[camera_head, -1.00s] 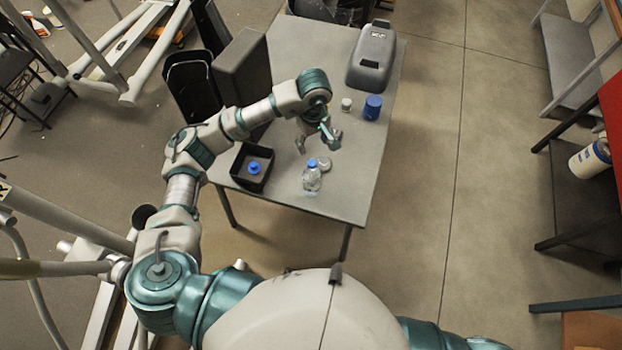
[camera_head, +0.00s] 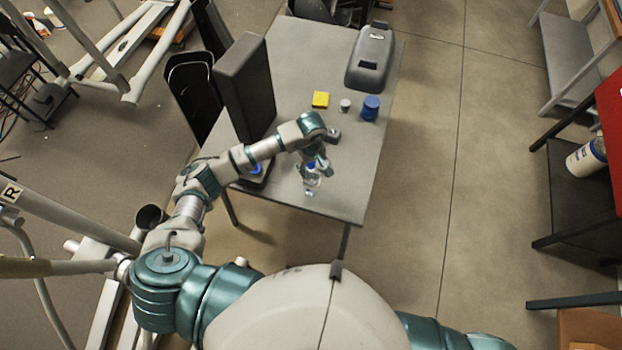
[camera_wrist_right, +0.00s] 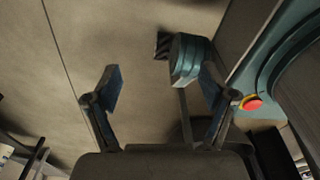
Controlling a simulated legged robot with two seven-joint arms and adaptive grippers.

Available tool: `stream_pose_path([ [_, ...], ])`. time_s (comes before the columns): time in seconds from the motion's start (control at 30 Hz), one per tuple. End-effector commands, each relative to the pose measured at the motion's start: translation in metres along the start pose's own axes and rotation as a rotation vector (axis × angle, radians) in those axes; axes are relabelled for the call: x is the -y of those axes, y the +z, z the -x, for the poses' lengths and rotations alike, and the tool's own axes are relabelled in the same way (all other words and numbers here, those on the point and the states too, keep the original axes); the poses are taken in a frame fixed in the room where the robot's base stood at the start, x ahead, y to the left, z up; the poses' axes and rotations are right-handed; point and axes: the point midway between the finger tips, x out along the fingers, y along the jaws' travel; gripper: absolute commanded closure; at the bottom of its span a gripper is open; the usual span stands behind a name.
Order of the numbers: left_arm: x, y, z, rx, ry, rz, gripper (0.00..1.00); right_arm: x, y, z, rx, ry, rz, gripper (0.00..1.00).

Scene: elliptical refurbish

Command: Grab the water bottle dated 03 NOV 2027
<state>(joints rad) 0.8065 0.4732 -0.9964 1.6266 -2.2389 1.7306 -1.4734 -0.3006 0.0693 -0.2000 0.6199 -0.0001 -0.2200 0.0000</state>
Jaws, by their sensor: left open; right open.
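A clear water bottle (camera_head: 311,184) with a blue cap stands near the front edge of the grey table (camera_head: 345,205). My left gripper (camera_head: 318,166) is open at the top of this bottle and partly covers it. I cannot tell whether the fingers touch it. A blue item (camera_head: 255,168) in the black tray is mostly hidden behind my left arm. No date is readable on anything. In the right wrist view my right gripper (camera_wrist_right: 162,92) is open and empty, with bare floor beyond its fingers.
A grey case (camera_head: 371,55) lies at the table's back right. A tall dark box (camera_head: 245,85) is at the left. The table's right front is clear.

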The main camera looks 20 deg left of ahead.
Motion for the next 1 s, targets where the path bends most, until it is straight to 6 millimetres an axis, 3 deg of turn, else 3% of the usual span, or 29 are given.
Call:
stream_pose_path([
  [0.1,0.001,-0.001,0.0,0.0,0.001,0.0,0.37,-0.003,0.001,0.0,0.001,0.003,0.002,0.17],
  [0.13,0.001,-0.001,0.0,0.0,0.001,0.0,0.42,-0.004,0.001,0.0,0.001,0.004,0.002,0.17],
  [0.37,0.001,-0.001,0.0,0.0,0.0,0.001,0.99,-0.01,0.002,0.0,0.002,0.011,0.005,0.17],
  [0.77,0.001,-0.002,0.001,-0.001,0.0,0.002,1.0,-0.01,0.002,0.0,0.002,0.011,0.005,0.17],
  [1.0,0.0,-0.002,0.011,-0.001,0.002,0.001,1.0,-0.01,0.002,-0.004,0.002,0.011,0.005,0.17],
])
